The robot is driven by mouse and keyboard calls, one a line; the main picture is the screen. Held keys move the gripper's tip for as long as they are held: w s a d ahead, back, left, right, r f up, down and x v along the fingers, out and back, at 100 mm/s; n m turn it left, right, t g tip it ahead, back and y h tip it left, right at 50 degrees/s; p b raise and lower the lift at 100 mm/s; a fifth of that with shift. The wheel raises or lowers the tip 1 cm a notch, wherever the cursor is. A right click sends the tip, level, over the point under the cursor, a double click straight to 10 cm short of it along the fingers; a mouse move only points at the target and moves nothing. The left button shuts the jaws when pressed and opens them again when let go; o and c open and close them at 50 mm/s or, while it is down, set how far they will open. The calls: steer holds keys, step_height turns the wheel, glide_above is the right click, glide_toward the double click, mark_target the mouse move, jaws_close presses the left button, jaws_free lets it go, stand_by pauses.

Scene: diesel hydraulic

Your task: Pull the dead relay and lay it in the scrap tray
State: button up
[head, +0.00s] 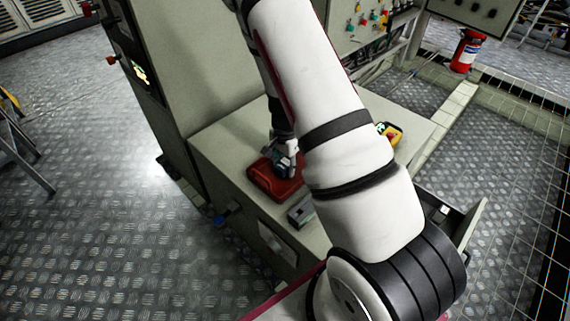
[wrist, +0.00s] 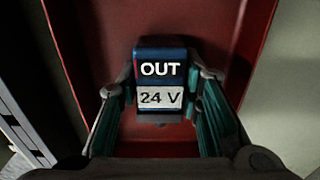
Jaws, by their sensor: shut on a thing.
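The relay (wrist: 160,80) is a dark blue block with a red edge and the labels "OUT" and "24 V". In the wrist view my gripper (wrist: 162,100) is shut on it, one teal-padded finger on each side. The red scrap tray (wrist: 88,50) lies behind and below the relay, filling most of the wrist view. In the head view my gripper (head: 286,160) is over the red tray (head: 272,186) on the grey-green cabinet top. I cannot tell whether the relay touches the tray floor.
A grey metal block (head: 300,211) sits in front of the tray on the cabinet top (head: 222,140). A yellow box with a red button (head: 391,134) stands to the right, partly behind my arm. A tall cabinet rises at the left. A fire extinguisher (head: 467,50) stands far right.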

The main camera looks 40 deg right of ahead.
mark_target(285, 162)
steer(key=o, duration=1.2)
steer(key=shift+o, duration=0.2)
step_height(285, 162, up, 12)
